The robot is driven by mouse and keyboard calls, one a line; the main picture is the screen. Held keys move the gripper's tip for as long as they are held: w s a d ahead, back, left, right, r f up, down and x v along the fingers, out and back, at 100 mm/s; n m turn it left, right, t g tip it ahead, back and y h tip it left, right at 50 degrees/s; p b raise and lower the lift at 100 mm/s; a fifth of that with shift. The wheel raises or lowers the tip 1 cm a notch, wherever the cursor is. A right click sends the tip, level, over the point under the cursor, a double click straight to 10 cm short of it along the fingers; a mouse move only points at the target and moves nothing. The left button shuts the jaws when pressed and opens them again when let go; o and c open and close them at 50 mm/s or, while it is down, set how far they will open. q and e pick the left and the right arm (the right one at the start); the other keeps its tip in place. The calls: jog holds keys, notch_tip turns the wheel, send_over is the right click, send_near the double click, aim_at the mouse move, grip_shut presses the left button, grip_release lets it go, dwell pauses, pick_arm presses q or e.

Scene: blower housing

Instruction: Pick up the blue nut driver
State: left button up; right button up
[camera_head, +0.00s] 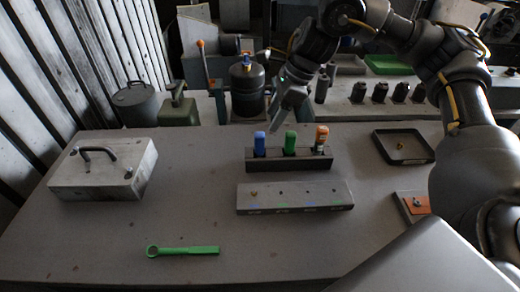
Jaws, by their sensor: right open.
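The blue nut driver (259,143) stands upright in a dark rack (284,166), at its left end. Its blue handle sticks up above the rack. My right gripper (277,122) points down just above and to the right of the blue handle, apart from it as far as I can tell. It is open and holds nothing. My left gripper is not in view.
A green-handled driver (290,142) and an orange one (321,138) share the rack. A grey block (295,195) lies in front. A metal box (105,170), a green wrench (182,251) and a black tray (402,158) sit on the table (110,235).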

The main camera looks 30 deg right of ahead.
aim_at(260, 142)
jog(key=x, duration=0.5)
jog(key=shift+w+f+p, duration=0.1)
jog(key=shift+f+p, duration=0.1)
jog(key=shift+p, duration=0.15)
jog(key=shift+a+f+p, duration=0.15)
jog(key=shift+f+p, duration=0.15)
jog(key=shift+f, duration=0.05)
jog(key=p+x, duration=0.1)
jog(key=x, duration=0.2)
jog(key=shift+w+f, duration=0.1)
jog(key=shift+f, duration=0.25)
jog(key=shift+a+f, duration=0.1)
jog(key=shift+f, duration=0.3)
jog(key=shift+c, duration=0.2)
